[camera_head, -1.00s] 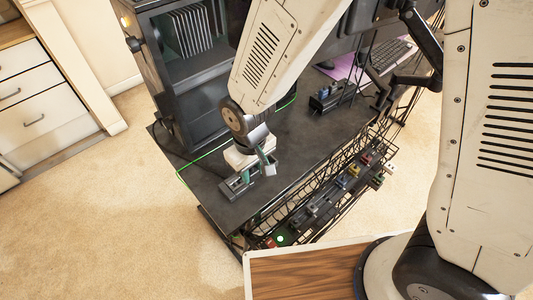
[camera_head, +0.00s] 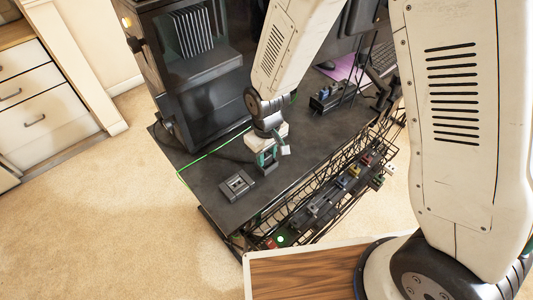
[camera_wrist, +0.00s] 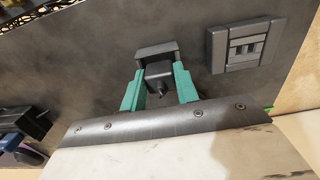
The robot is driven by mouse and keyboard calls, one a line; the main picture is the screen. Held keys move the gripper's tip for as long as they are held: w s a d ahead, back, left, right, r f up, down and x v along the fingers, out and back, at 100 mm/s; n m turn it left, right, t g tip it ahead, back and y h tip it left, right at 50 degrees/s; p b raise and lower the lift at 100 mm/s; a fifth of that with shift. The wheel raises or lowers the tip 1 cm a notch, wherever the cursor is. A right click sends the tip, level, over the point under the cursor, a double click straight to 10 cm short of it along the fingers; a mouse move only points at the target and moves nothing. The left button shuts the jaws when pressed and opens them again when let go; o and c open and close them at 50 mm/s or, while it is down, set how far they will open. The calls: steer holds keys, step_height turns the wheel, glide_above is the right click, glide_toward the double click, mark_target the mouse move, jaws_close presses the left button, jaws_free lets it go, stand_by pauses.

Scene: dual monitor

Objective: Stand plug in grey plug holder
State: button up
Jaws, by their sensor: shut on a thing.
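My gripper (camera_head: 268,160), with teal fingers, is over the black desk in the head view. In the wrist view its fingers (camera_wrist: 160,92) are shut on a dark grey plug (camera_wrist: 158,72), which has a broader grey part at its far side. I cannot tell whether the plug touches the desk. A flat grey slotted block (camera_head: 237,186), which looks like the plug holder, lies on the desk to the left of my gripper. It shows to the right of the plug in the wrist view (camera_wrist: 244,45), apart from it.
A black rack with blue pieces (camera_head: 330,97) stands farther back on the desk (camera_head: 215,203). A dark cabinet (camera_head: 205,85) stands at the back left. A wire tray (camera_head: 325,195) with several coloured plugs hangs along the desk's near edge. The desk around the grey block is clear.

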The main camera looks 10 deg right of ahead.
mark_target(266, 155)
steer(key=o, duration=1.1)
steer(key=shift+f, duration=0.1)
steer(key=shift+c, duration=0.2)
step_height(266, 155, up, 12)
steer(key=s+d+r+m, duration=0.2)
steer(key=d+r, duration=0.5)
steer(key=r, duration=0.1)
steer(key=s+d+r+m, duration=0.2)
steer(key=s+d+r, duration=0.3)
steer(key=s+d, duration=0.2)
steer(key=s+d+r+m+t, duration=0.1)
steer(key=s+d+r, duration=0.4)
steer(key=s, duration=0.5)
steer(key=shift+s+d+r+m, duration=0.35)
steer(key=shift+d+r+m, duration=0.05)
steer(key=shift+d+m, duration=0.5)
